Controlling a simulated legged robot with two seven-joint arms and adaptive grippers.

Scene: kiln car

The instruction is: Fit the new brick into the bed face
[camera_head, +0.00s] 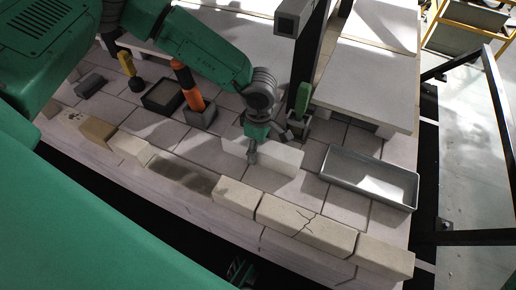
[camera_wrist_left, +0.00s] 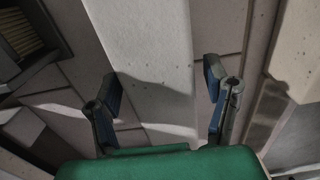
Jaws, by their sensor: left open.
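The pale new brick (camera_head: 286,160) lies on the paved deck behind the front row of bricks. It also shows as a long pale block in the left wrist view (camera_wrist_left: 150,45). My left gripper (camera_head: 268,145) is open above it. In the left wrist view the fingers (camera_wrist_left: 162,82) stand apart, one to each side of the brick, and I see no clear grip on it. The bed face is the front row of bricks (camera_head: 240,197), with a dark, empty slot (camera_head: 183,174) left of the new brick. My right gripper is not clearly in view.
A grey tray (camera_head: 369,179) stands to the right. A cracked brick (camera_head: 306,224) sits in the front row. A dark box (camera_head: 163,97), an orange-handled tool (camera_head: 185,80), a yellow-handled brush (camera_head: 127,65) and a green-handled tool (camera_head: 303,98) stand behind. A dark post rises beside a raised slab (camera_head: 366,85).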

